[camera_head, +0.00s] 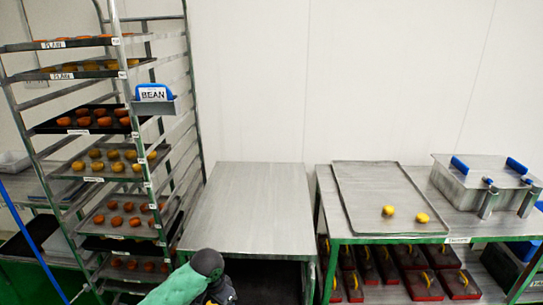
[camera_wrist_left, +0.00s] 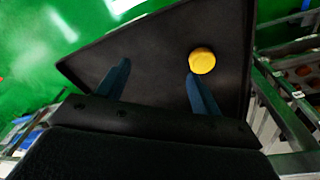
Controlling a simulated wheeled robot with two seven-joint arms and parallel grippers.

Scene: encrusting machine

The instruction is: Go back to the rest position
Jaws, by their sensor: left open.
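My left gripper shows in the left wrist view (camera_wrist_left: 158,68), its two blue fingers spread apart with nothing between them. A dark tray (camera_wrist_left: 90,68) lies beyond the fingers, with one round yellow piece (camera_wrist_left: 202,61) on it near the right fingertip. I cannot tell whether the finger touches the piece. In the head view, a green and dark arm section of mine is at the bottom centre, in front of the bare metal table (camera_head: 250,205); no fingers show there. My right gripper is in neither view.
A tall rack (camera_head: 150,180) with several trays of orange and yellow pieces stands left, with a blue BEAN sign (camera_head: 153,93). At right, a table (camera_head: 330,190) carries a tray (camera_head: 372,185) with two yellow pieces and a metal box (camera_head: 478,180). Red bins (camera_head: 418,283) sit below.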

